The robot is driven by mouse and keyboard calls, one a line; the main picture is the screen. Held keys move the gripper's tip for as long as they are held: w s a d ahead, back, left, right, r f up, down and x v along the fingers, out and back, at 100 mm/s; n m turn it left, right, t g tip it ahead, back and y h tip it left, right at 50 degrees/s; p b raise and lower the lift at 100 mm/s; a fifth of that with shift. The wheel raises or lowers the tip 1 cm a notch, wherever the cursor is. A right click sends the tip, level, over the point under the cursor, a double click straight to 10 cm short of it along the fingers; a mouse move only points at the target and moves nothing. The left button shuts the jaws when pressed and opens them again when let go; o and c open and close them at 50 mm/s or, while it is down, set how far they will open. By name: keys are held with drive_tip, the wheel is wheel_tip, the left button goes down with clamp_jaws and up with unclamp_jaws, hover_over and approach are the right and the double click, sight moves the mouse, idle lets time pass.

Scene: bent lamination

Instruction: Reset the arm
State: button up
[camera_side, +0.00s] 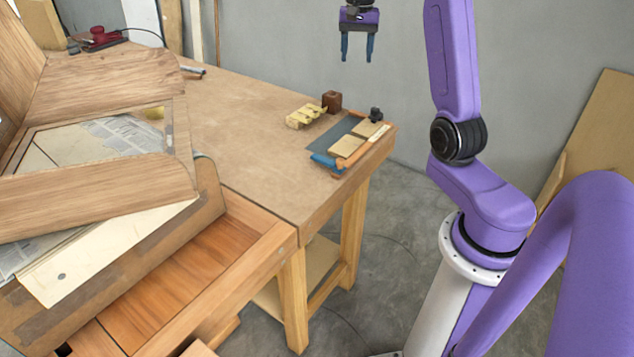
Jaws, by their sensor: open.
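My gripper (356,56) is at the top of the view, pointing down with its two dark blue fingers apart. It is open and nothing shows between the fingers. It hangs in front of the grey wall, above and well clear of the workbench (250,125). My purple arm stands upright at the right, and its upper part runs out of the top of the picture.
At the bench's right end lie a dark sheet with pale blocks (347,147), a dark brown cube (331,100) and a pale ridged block (306,115). A wooden case (100,200) fills the left. A marker (193,70) lies at the back. The bench middle is clear.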

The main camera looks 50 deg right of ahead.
drive_tip(key=s+a+f+n, duration=0.15)
drive_tip(key=a+n, duration=0.25)
drive_tip(key=a, duration=0.5)
drive_tip(key=s+a+n, duration=0.3)
drive_tip(key=a+n, duration=0.1)
drive_tip(key=a, duration=0.5)
drive_tip(key=s+a+n, duration=0.2)
drive_tip(key=a+n, duration=0.2)
drive_tip(key=a, duration=0.5)
drive_tip(key=s+a+f+n, duration=0.2)
drive_tip(key=s+n, duration=0.4)
drive_tip(key=s, duration=0.5)
drive_tip(key=s+a+f+n, duration=0.3)
drive_tip(key=s+a+n, duration=0.2)
drive_tip(key=s, duration=0.6)
drive_tip(key=shift+n, duration=0.8)
